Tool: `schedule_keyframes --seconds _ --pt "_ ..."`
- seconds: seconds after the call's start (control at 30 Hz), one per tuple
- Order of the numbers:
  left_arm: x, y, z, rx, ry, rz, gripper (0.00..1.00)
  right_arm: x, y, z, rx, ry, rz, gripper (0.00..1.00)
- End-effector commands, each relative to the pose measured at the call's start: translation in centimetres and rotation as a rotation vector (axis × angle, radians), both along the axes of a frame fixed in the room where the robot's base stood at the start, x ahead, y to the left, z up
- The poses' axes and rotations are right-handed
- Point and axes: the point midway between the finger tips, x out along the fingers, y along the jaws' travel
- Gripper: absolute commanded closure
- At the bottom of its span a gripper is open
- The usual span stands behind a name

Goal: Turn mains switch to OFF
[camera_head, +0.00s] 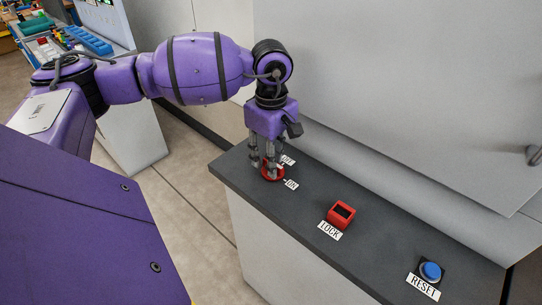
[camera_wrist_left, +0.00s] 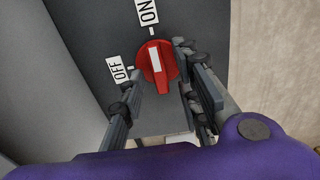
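The mains switch is a red round knob (camera_head: 272,173) with a white stripe, at the far left end of the dark counter top. In the left wrist view the knob (camera_wrist_left: 158,64) has its stripe toward the ON label (camera_wrist_left: 148,12); the OFF label (camera_wrist_left: 120,69) is to its left. My left gripper (camera_head: 265,165) points down over the knob, its fingers spread. In the left wrist view the fingers of my left gripper (camera_wrist_left: 160,68) stand on either side of the knob, close to its rim; whether they touch it is unclear. My right gripper is out of view.
A red LOCK block (camera_head: 341,214) and a blue RESET button (camera_head: 430,271) sit further right along the dark counter top (camera_head: 385,246). A grey panel (camera_head: 400,90) rises behind the counter. The counter between the switch and the LOCK block is clear.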

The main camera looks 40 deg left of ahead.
Motion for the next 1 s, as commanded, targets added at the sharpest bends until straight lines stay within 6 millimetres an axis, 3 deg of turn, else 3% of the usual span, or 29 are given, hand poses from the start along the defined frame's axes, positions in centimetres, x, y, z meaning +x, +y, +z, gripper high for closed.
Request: schedule_keyframes --seconds 0.1,0.33,0.67,1.0 --pt "-0.01 -0.01 0.0 0.0 0.0 0.0 0.72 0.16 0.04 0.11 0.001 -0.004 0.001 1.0" --pt "-0.01 -0.01 0.02 0.0 0.0 0.0 1.0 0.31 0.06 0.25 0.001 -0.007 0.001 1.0" --pt "-0.02 -0.02 0.02 -0.001 0.0 0.018 1.0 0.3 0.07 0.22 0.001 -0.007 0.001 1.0" --pt "-0.13 -0.02 0.01 -0.001 0.0 0.2 1.0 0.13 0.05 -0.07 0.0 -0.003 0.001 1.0"
